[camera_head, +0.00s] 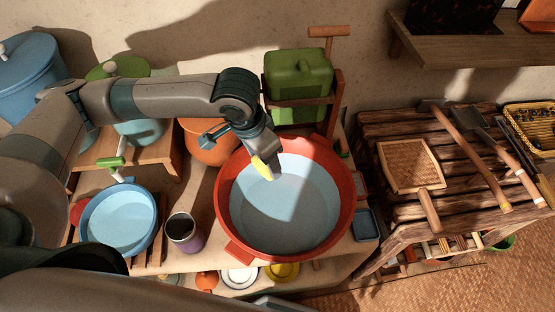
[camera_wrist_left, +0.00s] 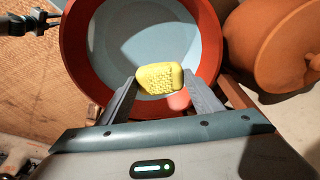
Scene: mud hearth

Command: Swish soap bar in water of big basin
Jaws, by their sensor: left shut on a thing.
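The big basin (camera_head: 229,205) is red with a pale blue inside and stands on the counter in the middle of the head view; it also shows in the left wrist view (camera_wrist_left: 80,62). Pale blue-grey water (camera_head: 290,215) seems to fill its bottom. My left gripper (camera_head: 268,166) is over the basin's upper left part and points down into it. It is shut on a yellow soap bar (camera_wrist_left: 160,78) with a bumpy face. The soap also shows as a yellow patch in the head view (camera_head: 261,166). Whether it touches the water I cannot tell.
A small blue basin (camera_head: 151,235) and a dark cup (camera_head: 183,232) stand left of the big basin. An orange pot (camera_head: 208,150) is close behind my gripper. A green canister (camera_head: 298,75) stands behind the basin. A slatted wooden table (camera_head: 380,215) with tools is at right.

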